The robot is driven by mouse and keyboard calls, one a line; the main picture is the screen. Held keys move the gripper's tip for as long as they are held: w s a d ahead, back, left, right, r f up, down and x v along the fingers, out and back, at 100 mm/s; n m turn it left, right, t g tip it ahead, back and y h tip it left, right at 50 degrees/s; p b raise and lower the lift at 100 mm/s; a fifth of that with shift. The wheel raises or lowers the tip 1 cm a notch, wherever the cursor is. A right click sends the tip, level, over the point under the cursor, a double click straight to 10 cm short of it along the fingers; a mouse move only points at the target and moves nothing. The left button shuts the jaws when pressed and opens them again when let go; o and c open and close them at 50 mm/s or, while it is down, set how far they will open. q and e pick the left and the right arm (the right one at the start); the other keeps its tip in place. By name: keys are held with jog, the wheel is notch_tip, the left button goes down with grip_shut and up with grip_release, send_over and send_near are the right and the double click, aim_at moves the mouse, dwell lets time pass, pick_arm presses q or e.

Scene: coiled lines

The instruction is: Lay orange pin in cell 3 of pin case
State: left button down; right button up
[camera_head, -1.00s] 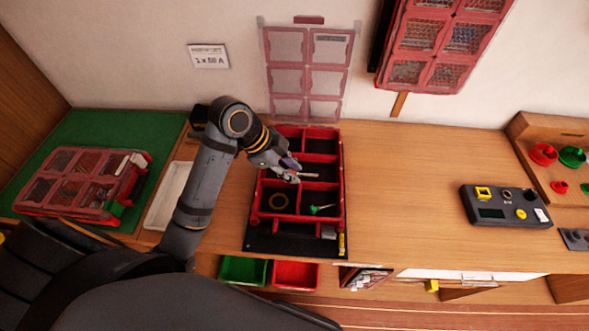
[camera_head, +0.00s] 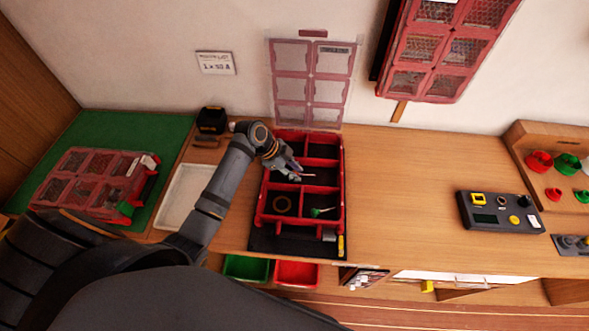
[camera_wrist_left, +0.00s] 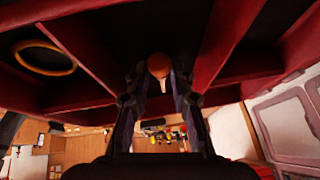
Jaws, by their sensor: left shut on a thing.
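The red pin case (camera_head: 342,196) stands open on the bench, its clear lid (camera_head: 314,85) raised behind it. A brass-coloured ring (camera_head: 282,204) lies in a front left cell, and also shows in the left wrist view (camera_wrist_left: 72,66). A green-headed pin (camera_head: 322,211) lies in the front right cell. My left gripper (camera_head: 294,171) is over the middle of the case, pointing into it. It is shut on the orange pin, whose round head (camera_wrist_left: 158,66) shows between the fingertips in the left wrist view. I cannot tell whether the pin touches the cell floor.
A second red case (camera_head: 92,180) lies on a green mat at left, beside a white tray (camera_head: 184,198). A dark meter (camera_head: 498,212) sits at right. Green and red bins (camera_head: 296,272) are below the bench front.

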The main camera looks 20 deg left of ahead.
pick_arm(q)
jog(key=shift+f, duration=0.15)
jog(key=c, duration=1.2)
grip_release()
jog(key=shift+o, duration=0.2)
jog(key=b+v, duration=0.2)
jog(key=v, duration=1)
jog(key=shift+b, duration=0.4)
